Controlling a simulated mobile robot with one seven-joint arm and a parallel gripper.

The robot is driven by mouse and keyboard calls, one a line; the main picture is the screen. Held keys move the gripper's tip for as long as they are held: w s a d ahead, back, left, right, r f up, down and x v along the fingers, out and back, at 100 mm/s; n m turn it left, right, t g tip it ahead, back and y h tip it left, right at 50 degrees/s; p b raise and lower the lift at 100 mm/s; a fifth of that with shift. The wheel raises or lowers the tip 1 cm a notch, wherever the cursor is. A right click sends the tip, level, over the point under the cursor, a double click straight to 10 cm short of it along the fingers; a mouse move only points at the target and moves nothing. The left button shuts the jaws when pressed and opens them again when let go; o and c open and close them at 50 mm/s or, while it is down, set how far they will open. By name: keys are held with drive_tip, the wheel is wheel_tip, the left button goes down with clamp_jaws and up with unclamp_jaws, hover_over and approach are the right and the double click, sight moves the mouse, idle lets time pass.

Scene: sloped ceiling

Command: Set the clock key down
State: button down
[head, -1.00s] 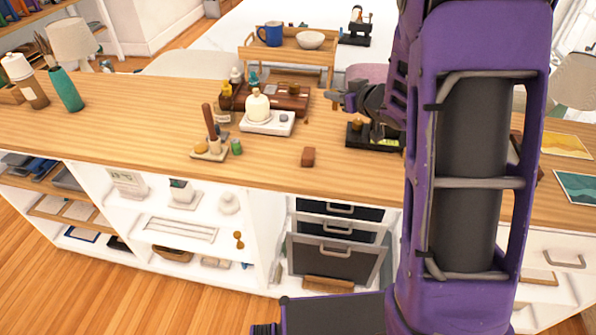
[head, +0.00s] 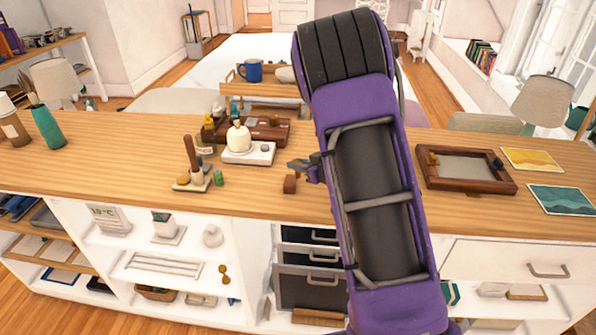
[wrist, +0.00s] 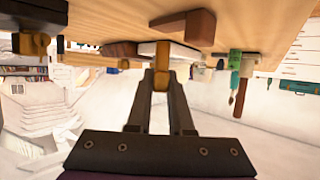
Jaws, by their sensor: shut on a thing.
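My gripper (head: 303,165) is over the wooden counter (head: 100,150), in the head view just above and beside a small brown block (head: 290,184). In the wrist view my gripper (wrist: 160,72) is shut on a narrow brass-coloured piece, seemingly the clock key (wrist: 161,88). The wrist picture is turned over, with the counter at the top. The key looks apart from the counter surface there. In the head view I cannot make out the key. My arm hides part of the counter behind it.
A white device (head: 248,153), a small stand with a brown-handled tool (head: 192,180) and a green cup-like piece (head: 218,178) stand left of my gripper. A framed wooden tray (head: 430,182) and two pictures (head: 560,198) lie to the right. Bare counter lies in front of the white device.

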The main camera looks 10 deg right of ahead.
drive_tip(key=shift+f, duration=0.85)
drive_tip(key=shift+f+b, duration=0.3)
drive_tip(key=c, duration=0.8)
unclamp_jaws()
drive_tip(key=shift+r, duration=0.15)
drive_tip(key=shift+r+p, duration=0.3)
drive_tip(key=shift+p, duration=0.15)
drive_tip(key=v, duration=1.2)
drive_tip(key=shift+f, duration=0.2)
